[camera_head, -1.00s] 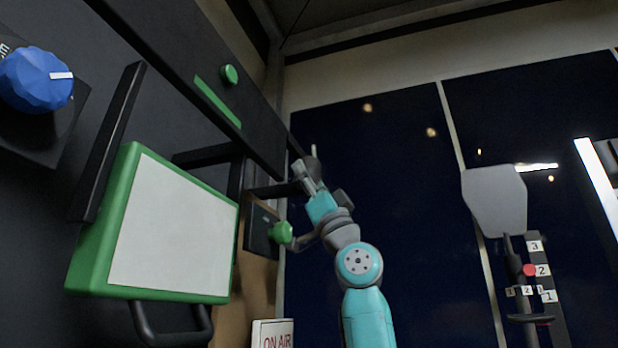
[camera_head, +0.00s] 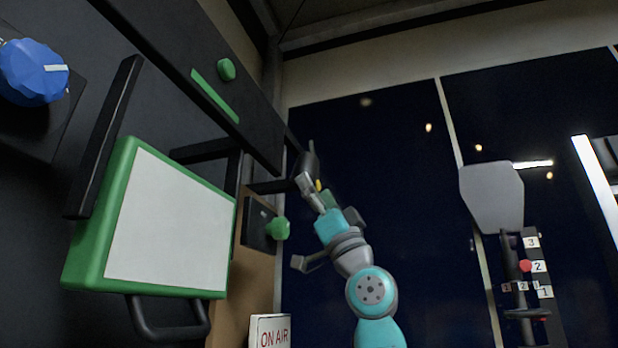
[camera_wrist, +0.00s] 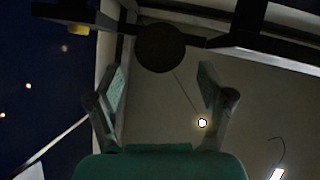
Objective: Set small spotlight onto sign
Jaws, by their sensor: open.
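My gripper (camera_head: 310,190) is raised at the upper middle in the head view, near the black rail. It is open in the wrist view (camera_wrist: 162,78), with nothing visibly held between its fingers. A dark rounded thing (camera_head: 307,161), likely the small spotlight, is just beyond the fingertips. In the wrist view a dark disc (camera_wrist: 161,48), probably the same thing, lies ahead between the fingers; contact cannot be told. The white ON AIR sign (camera_head: 270,332) with red letters is low in the head view, left of my arm and partly cut off by the frame.
A green-framed white panel (camera_head: 170,226) hangs at left, with a blue knob (camera_head: 32,72) above it. A green knob (camera_head: 278,228) sits on a black box left of my arm. A grey paddle-shaped panel (camera_head: 492,195) stands at right. Dark windows fill the back.

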